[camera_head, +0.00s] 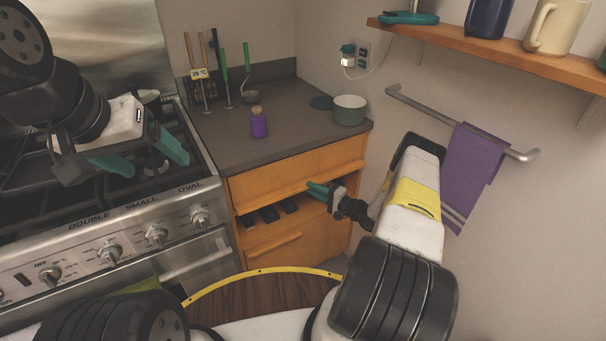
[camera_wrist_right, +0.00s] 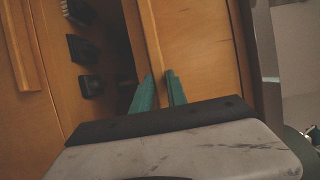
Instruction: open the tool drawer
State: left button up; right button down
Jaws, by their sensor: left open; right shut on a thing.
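The wooden cabinet's upper drawer front (camera_head: 290,172) lies just under the counter edge in the head view. It also fills the right of the right wrist view (camera_wrist_right: 200,45). My right gripper (camera_head: 318,190) is at its lower edge. In the right wrist view its teal fingers (camera_wrist_right: 160,90) are shut on a wooden strip along that edge, seemingly the drawer handle. My left gripper (camera_head: 142,156) is open and empty over the stove.
Several black items (camera_head: 270,214) lie in a dark opening below the drawer front. A lower wooden panel has a bar handle (camera_head: 274,243). A purple bottle (camera_head: 258,124) and a green pot (camera_head: 349,109) stand on the counter. A towel rail (camera_head: 415,104) with a purple towel (camera_head: 470,165) is at right.

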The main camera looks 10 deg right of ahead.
jog(key=s+d, duration=0.3)
jog(key=s, duration=0.8)
jog(key=s+d, duration=0.4)
jog(key=s, duration=0.7)
jog(key=s+d, duration=0.4)
jog(key=s, duration=0.8)
jog(key=shift+d, duration=0.1)
jog(key=c, duration=1.3)
grip_release()
jog(key=v, duration=0.7)
jog(key=shift+s+d, duration=0.2)
jog(key=shift+s, duration=0.15)
jog(key=shift+s, duration=0.1)
